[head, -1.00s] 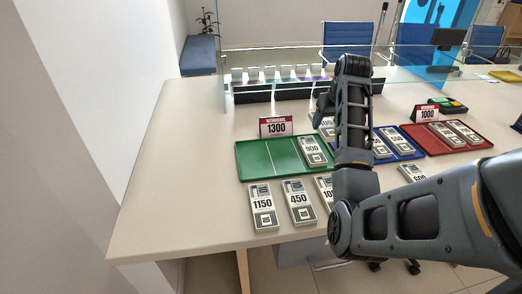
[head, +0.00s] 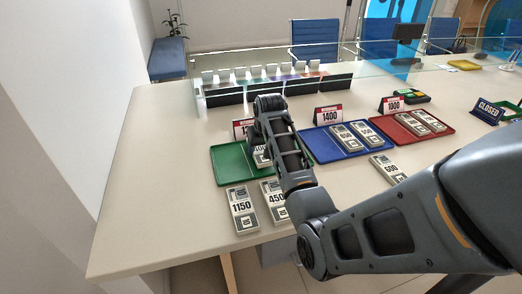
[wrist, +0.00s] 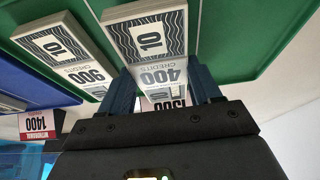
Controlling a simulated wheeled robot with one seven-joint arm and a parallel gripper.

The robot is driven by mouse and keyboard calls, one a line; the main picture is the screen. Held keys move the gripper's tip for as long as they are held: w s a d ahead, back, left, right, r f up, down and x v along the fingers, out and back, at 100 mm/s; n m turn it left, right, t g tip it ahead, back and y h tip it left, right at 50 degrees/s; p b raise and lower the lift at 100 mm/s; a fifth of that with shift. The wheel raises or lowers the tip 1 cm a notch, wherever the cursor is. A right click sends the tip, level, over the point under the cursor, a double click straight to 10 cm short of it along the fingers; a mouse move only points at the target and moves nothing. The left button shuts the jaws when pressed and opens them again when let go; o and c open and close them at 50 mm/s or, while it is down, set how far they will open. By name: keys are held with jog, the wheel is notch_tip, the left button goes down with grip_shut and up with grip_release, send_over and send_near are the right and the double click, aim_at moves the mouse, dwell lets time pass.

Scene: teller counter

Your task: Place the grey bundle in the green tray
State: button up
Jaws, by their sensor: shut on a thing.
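My gripper (wrist: 162,92) is shut on a grey bundle (wrist: 146,36) marked 400 credits, seen in the wrist view. In the head view part of this bundle (head: 262,156) shows beside my arm, over the green tray (head: 227,160). The green tray also fills the top of the wrist view (wrist: 245,40). Whether the held bundle touches the tray floor I cannot tell. A second bundle (wrist: 62,45) marked 900 lies in the green tray beside the held one; my arm hides it in the head view.
The blue tray (head: 318,152) with two bundles and the red tray (head: 396,131) stand to the right. Bundles marked 1150 (head: 242,210) and 450 (head: 274,203) lie in front of the green tray. Price signs stand behind the trays, including the 1400 sign (head: 328,115).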

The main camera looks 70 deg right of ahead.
jog(key=shift+f, duration=0.8)
jog(key=shift+f, duration=0.1)
jog(key=o, duration=1.2)
jog(key=v, duration=1.2)
jog(key=shift+s, duration=0.1)
